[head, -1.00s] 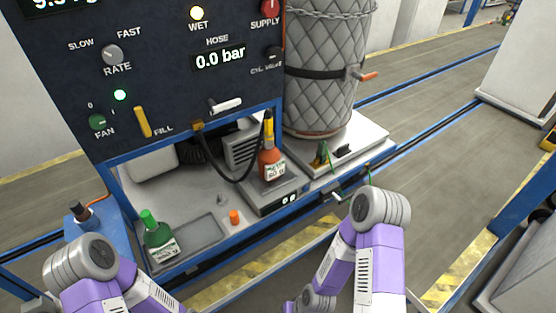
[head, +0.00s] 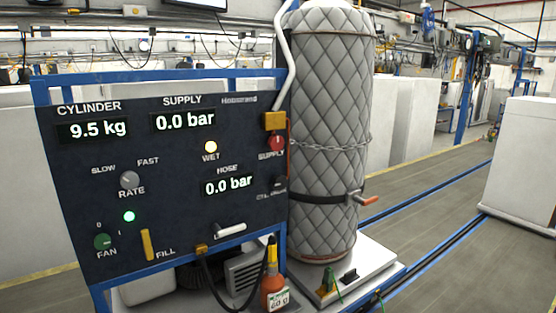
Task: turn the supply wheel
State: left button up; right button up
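The red supply wheel (head: 277,143) sits at the right edge of the dark control panel (head: 150,235), above the label SUPPLY and under a yellow block with a pipe. The supply readout (head: 184,120) shows 0.0 bar. The hose readout (head: 228,185) also shows 0.0 bar and the cylinder readout (head: 93,129) shows 9.5 kg. Neither of my grippers is in the head view.
A tall quilted grey cylinder (head: 325,120) with a chain and strap stands right of the panel, close to the wheel. A red-orange handle (head: 369,199) sticks out from it. An orange bottle (head: 274,293) stands below the panel. Floor is open at right.

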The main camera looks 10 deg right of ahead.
aim_at(276, 142)
jog(key=k, duration=1.25)
jog(key=z, duration=0.65)
jog(key=i, duration=0.8)
jog(key=z, duration=0.4)
jog(key=i, duration=0.95)
jog(key=u, duration=0.55)
